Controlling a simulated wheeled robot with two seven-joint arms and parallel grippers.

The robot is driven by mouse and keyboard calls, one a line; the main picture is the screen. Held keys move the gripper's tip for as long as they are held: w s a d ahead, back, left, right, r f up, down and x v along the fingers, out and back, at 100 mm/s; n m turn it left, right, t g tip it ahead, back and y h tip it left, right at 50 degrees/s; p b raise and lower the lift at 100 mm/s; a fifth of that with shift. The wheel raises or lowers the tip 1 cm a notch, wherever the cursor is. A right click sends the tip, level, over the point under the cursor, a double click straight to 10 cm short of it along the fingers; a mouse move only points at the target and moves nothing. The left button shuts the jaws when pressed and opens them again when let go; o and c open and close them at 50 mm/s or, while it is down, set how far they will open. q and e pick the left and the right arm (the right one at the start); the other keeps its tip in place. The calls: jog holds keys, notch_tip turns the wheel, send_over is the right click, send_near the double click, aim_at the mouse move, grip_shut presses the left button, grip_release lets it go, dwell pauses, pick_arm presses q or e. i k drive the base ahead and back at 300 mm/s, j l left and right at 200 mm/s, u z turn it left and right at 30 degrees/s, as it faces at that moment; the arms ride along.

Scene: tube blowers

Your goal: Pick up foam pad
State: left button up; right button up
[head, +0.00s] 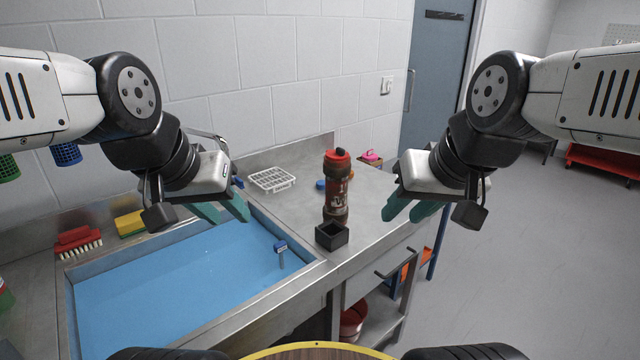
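A yellow block with a green layer (130,223), which looks like the foam pad, lies on the back left ledge of the sink. It sits just right of a red brush. My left gripper (230,217) is above the sink, to the right of the pad and apart from it. Its teal fingers are spread and hold nothing. My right gripper (401,217) is in the air right of the bottle, far from the pad. Its teal fingers are also spread and empty.
The red brush (78,240) lies beside the pad. The blue sink basin (190,285) holds a small blue-headed tool (281,250). On the steel counter stand a red-capped bottle (337,190), a dark open box (331,235) and a white rack (272,180).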

aim_at(320, 184)
jog(key=l+u, duration=0.1)
jog(key=u, duration=0.55)
jog(key=l+u, duration=1)
jog(key=l, duration=0.45)
jog(key=k+l+u, duration=0.1)
jog(key=l, duration=0.35)
jog(key=k+l, duration=0.1)
jog(key=l, duration=0.35)
jog(key=i, duration=0.25)
jog(key=u, duration=0.05)
